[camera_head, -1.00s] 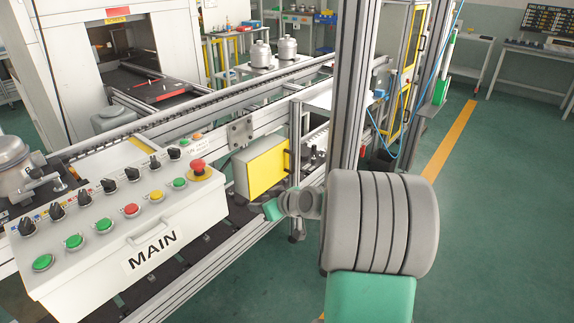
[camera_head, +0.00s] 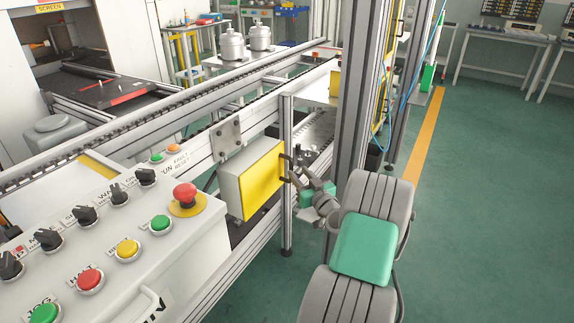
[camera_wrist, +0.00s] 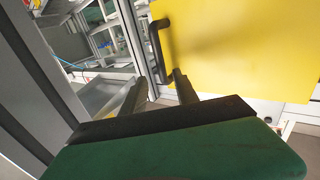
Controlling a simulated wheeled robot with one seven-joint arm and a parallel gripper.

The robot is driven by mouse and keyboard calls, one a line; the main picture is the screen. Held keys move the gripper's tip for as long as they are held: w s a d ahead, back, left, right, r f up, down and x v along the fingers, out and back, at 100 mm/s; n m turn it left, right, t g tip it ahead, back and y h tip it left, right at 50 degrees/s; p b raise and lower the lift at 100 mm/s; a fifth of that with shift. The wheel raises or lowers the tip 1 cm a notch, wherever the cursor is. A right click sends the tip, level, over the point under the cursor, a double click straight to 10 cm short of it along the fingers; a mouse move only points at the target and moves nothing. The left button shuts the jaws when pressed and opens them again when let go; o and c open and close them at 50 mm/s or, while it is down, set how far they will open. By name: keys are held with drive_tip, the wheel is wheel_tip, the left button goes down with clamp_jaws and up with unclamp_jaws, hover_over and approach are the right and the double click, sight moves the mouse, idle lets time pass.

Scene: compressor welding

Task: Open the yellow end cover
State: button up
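The yellow end cover (camera_head: 264,182) is the flat yellow face of a pale box on the line's side, and it looks closed. Its dark bar handle (camera_head: 286,168) is on the right edge. In the wrist view the cover (camera_wrist: 240,50) fills the upper right, with the black handle (camera_wrist: 158,45) on its left edge. My gripper (camera_head: 293,173) is close to the handle. In the wrist view my gripper (camera_wrist: 158,76) is open, with the handle's lower end showing between its fingertips. I cannot tell whether the fingers touch it.
A vertical metal post (camera_head: 287,225) stands just right of the box. A thicker upright (camera_head: 356,90) stands near my arm. The MAIN control panel (camera_head: 205,240), with an emergency stop (camera_head: 185,195), is at the lower left. Green floor (camera_head: 490,220) on the right is clear.

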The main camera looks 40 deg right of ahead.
sight(292, 166)
drive_tip(key=x, duration=0.6)
drive_tip(key=shift+w+a, duration=0.2)
drive_tip(key=shift+c, duration=0.5)
clamp_jaws()
idle(0.5)
